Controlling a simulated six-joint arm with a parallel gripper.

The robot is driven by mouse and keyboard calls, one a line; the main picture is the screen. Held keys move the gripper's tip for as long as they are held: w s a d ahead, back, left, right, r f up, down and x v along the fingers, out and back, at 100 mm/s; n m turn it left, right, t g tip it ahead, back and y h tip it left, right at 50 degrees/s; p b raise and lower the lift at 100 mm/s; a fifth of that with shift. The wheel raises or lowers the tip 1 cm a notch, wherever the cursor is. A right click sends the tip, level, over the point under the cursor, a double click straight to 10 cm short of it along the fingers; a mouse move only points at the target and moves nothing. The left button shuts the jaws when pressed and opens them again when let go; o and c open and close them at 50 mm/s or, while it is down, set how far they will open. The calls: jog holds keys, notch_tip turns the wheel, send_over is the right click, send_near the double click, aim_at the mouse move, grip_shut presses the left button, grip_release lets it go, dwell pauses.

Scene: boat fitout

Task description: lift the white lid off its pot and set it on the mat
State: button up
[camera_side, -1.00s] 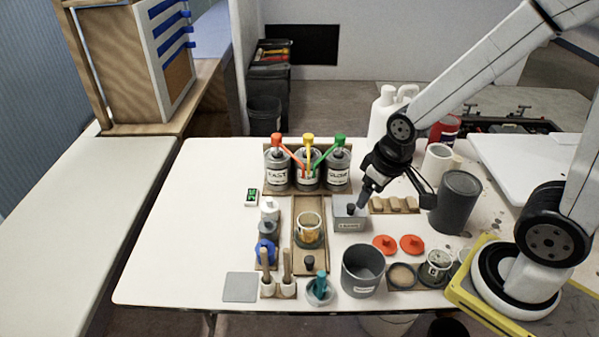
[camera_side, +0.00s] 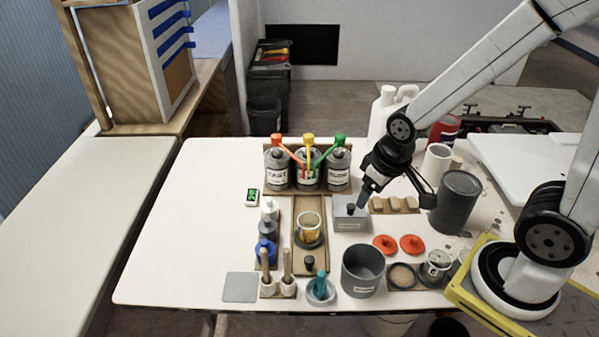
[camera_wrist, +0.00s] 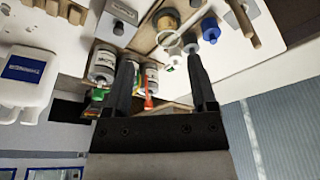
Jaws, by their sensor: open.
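The white lid (camera_side: 269,206) sits on its small pot at the back end of a short row, behind a dark-lidded pot (camera_side: 267,227) and a blue-lidded pot (camera_side: 265,250). In the wrist view the white lid (camera_wrist: 173,60) shows small, between my fingers. My gripper (camera_side: 366,193) is above the grey box, well to the right of the white lid. In the wrist view my gripper (camera_wrist: 160,70) has its fingers apart with nothing held.
Three labelled cans (camera_side: 308,172) with red, yellow and green tools stand at the back. A wooden tray with an amber jar (camera_side: 309,230) and the grey box (camera_side: 350,213) lie between my gripper and the pots. The table's left side is clear.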

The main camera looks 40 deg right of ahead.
dwell(0.3)
jog(key=o, duration=0.4)
jog(key=shift+c, duration=0.2)
jog(key=shift+w, duration=0.1)
jog(key=n+t+y, duration=0.2)
jog(key=n, duration=0.3)
send_over(269, 204)
jog(key=s+d, duration=0.1)
jog(key=s, duration=0.1)
notch_tip(269, 204, down, 15)
jog(key=shift+w+d+r, duration=0.1)
jog(key=shift+d, duration=0.05)
jog(key=shift+g, duration=0.3)
